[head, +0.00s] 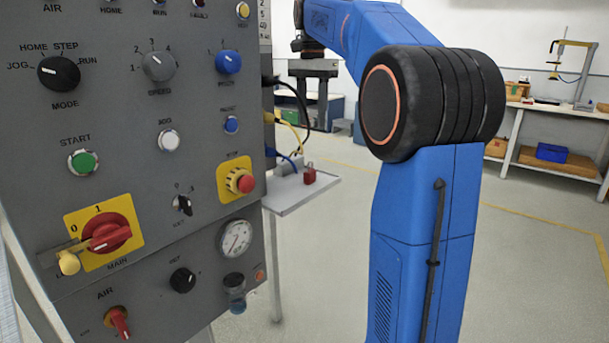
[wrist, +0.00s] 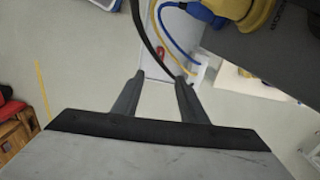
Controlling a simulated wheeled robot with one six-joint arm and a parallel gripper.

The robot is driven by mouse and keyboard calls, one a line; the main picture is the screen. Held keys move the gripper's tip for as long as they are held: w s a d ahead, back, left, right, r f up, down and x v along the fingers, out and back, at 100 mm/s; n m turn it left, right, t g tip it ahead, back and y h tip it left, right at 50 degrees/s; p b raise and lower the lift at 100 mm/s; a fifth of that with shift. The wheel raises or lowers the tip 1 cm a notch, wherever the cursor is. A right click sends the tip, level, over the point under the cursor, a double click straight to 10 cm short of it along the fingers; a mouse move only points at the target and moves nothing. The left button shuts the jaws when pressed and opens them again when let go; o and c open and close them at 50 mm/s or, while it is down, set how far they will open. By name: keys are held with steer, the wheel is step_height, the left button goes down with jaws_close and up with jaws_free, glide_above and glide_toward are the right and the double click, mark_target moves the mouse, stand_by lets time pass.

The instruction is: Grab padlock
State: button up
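The padlock (head: 309,174) is small and red with a metal shackle. It stands upright on a small light-grey shelf (head: 312,192) at the right side of the control panel. My gripper (head: 312,102) is above the shelf in the head view, apart from the padlock and pointing down. In the wrist view my gripper (wrist: 160,80) shows two dark fingers spread apart with nothing held between them. A dark cable crosses near the fingertips there. A small reddish spot shows beyond the fingers, but I cannot tell whether it is the padlock.
The grey control panel (head: 140,130) fills the left. Black, yellow and blue cables (head: 290,130) hang from its side near the shelf. A grey connector box (head: 288,163) sits beside the padlock. A workbench (head: 555,155) stands far right, with open floor before it.

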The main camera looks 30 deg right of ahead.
mark_target(312, 169)
step_height(312, 169, down, 16)
steer(key=shift+d+f, duration=0.1)
steer(key=shift+f, duration=0.15)
stand_by(0.5)
jaws_close()
